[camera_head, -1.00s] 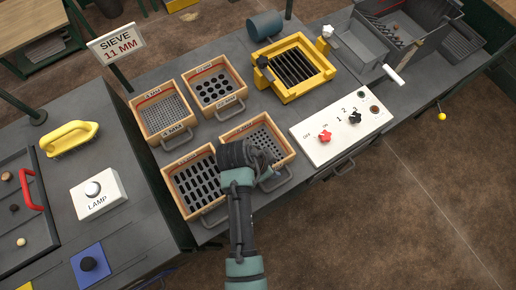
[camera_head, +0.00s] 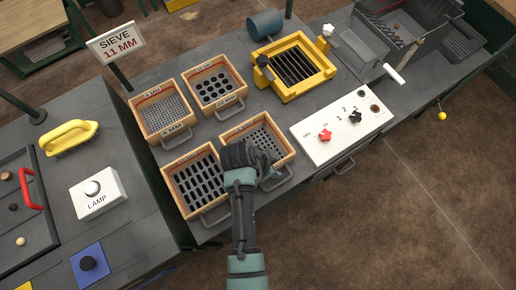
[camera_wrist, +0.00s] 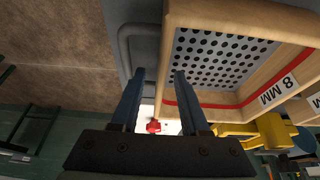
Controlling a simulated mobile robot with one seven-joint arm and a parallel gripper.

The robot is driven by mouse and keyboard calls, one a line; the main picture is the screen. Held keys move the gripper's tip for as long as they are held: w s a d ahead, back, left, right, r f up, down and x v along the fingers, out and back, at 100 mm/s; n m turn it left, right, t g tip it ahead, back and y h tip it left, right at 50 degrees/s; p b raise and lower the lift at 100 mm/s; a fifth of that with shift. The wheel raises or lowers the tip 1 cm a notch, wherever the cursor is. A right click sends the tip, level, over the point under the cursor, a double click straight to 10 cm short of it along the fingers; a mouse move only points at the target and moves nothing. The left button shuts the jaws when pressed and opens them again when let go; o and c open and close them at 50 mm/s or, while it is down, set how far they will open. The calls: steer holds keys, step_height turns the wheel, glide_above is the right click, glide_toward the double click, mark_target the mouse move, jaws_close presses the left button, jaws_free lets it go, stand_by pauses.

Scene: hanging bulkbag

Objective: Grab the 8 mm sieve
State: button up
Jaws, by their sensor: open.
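The 8 mm sieve is a wooden-framed box with a round-holed grey plate (camera_wrist: 225,58), a red stripe and an "8 MM" label in the wrist view. In the head view, the sieve under my gripper (camera_head: 266,134) is the front right one of the group, its grey handle partly hidden. My gripper (camera_wrist: 160,72) is open and empty, its two blue-grey fingers by the sieve's handle-side wall. The left fingertip shows inside the handle's outline, the right one over the wall's inner edge. I cannot tell the gap in depth. In the head view my gripper (camera_head: 264,163) covers the sieve's lower left corner.
A slotted sieve (camera_head: 206,180) stands close on the left. Two more sieves, fine-holed (camera_head: 162,114) and large-holed (camera_head: 212,88), stand behind. A white switch panel (camera_head: 340,132) and a yellow frame (camera_head: 292,68) lie to the right. A sign (camera_head: 118,42) reads "SIEVE 11 MM".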

jaws_close()
stand_by(1.4)
